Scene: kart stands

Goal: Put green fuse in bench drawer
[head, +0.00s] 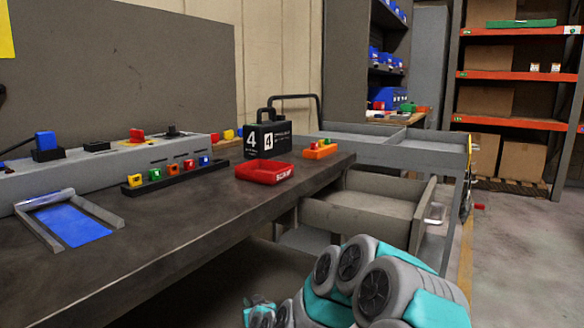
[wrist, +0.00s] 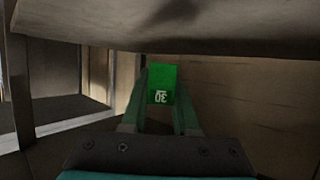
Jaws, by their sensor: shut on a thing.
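My gripper (wrist: 161,98) is shut on a green fuse (wrist: 161,82) marked "30", which sits upright between the fingertips in the wrist view. The bench drawer (head: 355,222) stands pulled open under the right end of the bench in the head view. Its visible floor looks empty, and its front panel (head: 423,215) has a light handle. My arm fills the bottom of the head view, in front of the drawer. The held fuse cannot be made out in the head view.
The bench (head: 215,215) carries a fuse rack (head: 180,176), a red tray (head: 264,172), an orange block (head: 320,151) and a black "4" box (head: 268,137). A pale slab (wrist: 190,28) hangs across the top of the wrist view, close above the fuse. Open floor lies right.

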